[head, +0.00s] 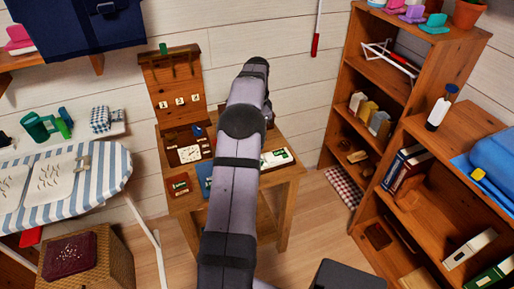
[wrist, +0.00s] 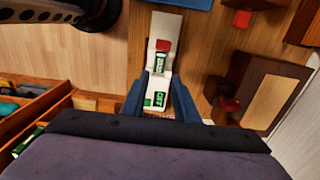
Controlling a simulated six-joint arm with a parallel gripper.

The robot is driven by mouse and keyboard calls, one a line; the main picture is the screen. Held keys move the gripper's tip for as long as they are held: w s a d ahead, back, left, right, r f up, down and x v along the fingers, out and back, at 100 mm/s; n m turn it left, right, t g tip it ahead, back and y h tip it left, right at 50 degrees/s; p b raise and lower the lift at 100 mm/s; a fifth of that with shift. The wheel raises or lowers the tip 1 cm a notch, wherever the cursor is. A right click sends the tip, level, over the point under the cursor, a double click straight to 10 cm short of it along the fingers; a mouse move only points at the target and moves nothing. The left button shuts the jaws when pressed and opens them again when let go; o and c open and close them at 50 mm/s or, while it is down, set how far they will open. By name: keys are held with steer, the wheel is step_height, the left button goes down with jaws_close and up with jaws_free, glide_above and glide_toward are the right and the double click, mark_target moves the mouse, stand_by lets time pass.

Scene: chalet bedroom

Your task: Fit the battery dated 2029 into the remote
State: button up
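My gripper (wrist: 164,77) points down at the table in the wrist view. Its two dark blue fingers are spread apart, with no object clearly pinched between them. A long white object, likely the remote (wrist: 165,22), lies below and between the fingers, with a red piece (wrist: 163,45) on it. A green-and-white labelled piece, possibly a battery (wrist: 160,64), lies just beyond the fingertips. Another green-labelled piece (wrist: 159,99) shows between the fingers. I cannot read a date on either. In the head view a white object with green (head: 275,157) lies on the table; my arm hides the gripper there.
The wooden table (head: 284,176) has a back board with hooks and number cards. A clock (head: 190,153), a red item (head: 178,185) and a blue item (head: 206,186) are on its left. A brown-framed panel (wrist: 264,95) lies right of the gripper. Shelves (head: 352,135) stand right.

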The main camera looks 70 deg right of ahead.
steer(key=w+a+r+n, duration=0.3)
steer(key=w+a+n, duration=0.4)
steer(key=w+a, duration=0.5)
steer(key=w+a+n, duration=0.2)
steer(key=a+n, duration=0.1)
steer(key=a, duration=0.5)
steer(key=w+a+n, duration=0.3)
steer(key=a, duration=0.5)
steer(key=s+a+f+n, duration=0.1)
steer(key=s+a+n, duration=0.2)
steer(key=a+n, duration=0.8)
steer(key=s+a+f+n, duration=0.3)
steer(key=s+a, duration=0.7)
steer(key=a, duration=0.4)
steer(key=shift+f, duration=0.35)
steer(key=shift+a, duration=0.1)
